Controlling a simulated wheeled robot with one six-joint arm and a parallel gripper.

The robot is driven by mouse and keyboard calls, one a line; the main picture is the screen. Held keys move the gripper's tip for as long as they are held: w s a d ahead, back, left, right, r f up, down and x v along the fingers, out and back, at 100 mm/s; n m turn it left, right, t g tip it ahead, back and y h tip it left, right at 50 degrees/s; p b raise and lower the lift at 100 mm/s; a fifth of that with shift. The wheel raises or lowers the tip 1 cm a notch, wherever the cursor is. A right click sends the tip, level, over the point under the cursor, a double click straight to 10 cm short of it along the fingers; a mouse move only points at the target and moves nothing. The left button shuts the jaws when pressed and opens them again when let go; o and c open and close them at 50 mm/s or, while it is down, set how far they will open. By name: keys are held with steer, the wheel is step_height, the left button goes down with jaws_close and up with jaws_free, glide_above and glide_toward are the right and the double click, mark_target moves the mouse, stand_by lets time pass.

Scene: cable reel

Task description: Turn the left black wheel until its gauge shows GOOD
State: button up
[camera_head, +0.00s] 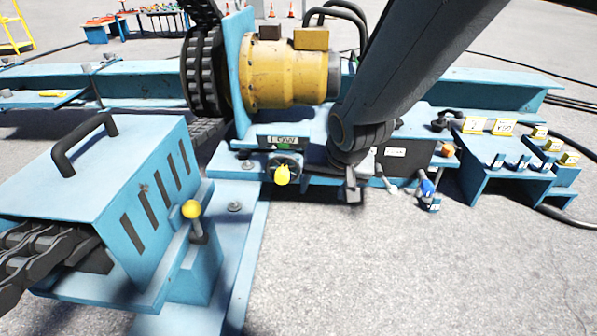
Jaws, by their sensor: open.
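A small black wheel (294,160) with a yellow knob (282,175) is mounted on the front of the blue frame, below the yellow motor. Just above it is a gauge (284,141) with a green face, which seems to read LOW. My gripper (353,193) hangs to the right of this wheel, pointing down, apart from it and empty. The jaws are open, though small and dark in this view. My arm hides the part of the frame behind it, so I cannot tell whether another wheel is there.
A blue housing (100,190) with a black handle and a yellow-knobbed lever (191,209) stand at the left. A stepped blue rack (500,160) with yellow labels is at the right. The front concrete is clear.

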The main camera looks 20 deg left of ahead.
steer(key=w+a+f+m+t+y+b, duration=0.1)
steer(key=w+a+f, duration=0.2)
steer(key=w, duration=0.3)
steer(key=w+a+f+m+t+y, duration=0.2)
steer(key=w+a+f, duration=0.15)
steer(key=w, duration=0.35)
steer(key=m+t+y+b, duration=0.1)
steer(key=m+y+b, duration=0.1)
steer(key=y, duration=0.2)
glide_toward(286, 180)
step_height(286, 180, up, 3)
steer(key=w, duration=0.2)
step_height(286, 180, down, 7)
steer(key=m+y+b, duration=0.1)
steer(key=m+y, duration=0.2)
steer(key=y, duration=0.1)
steer(key=shift+t, duration=0.3)
steer(key=b+x, duration=0.1)
steer(key=x, duration=0.1)
steer(key=b+x, duration=0.1)
steer(key=x, duration=0.2)
steer(key=b+x, duration=0.1)
steer(key=x, duration=0.2)
steer(key=shift+a+r, duration=0.35)
steer(key=c, duration=1.5)
steer(key=shift+a+y+b, duration=0.1)
steer(key=shift+y+b, duration=0.2)
steer(key=shift+y, duration=0.1)
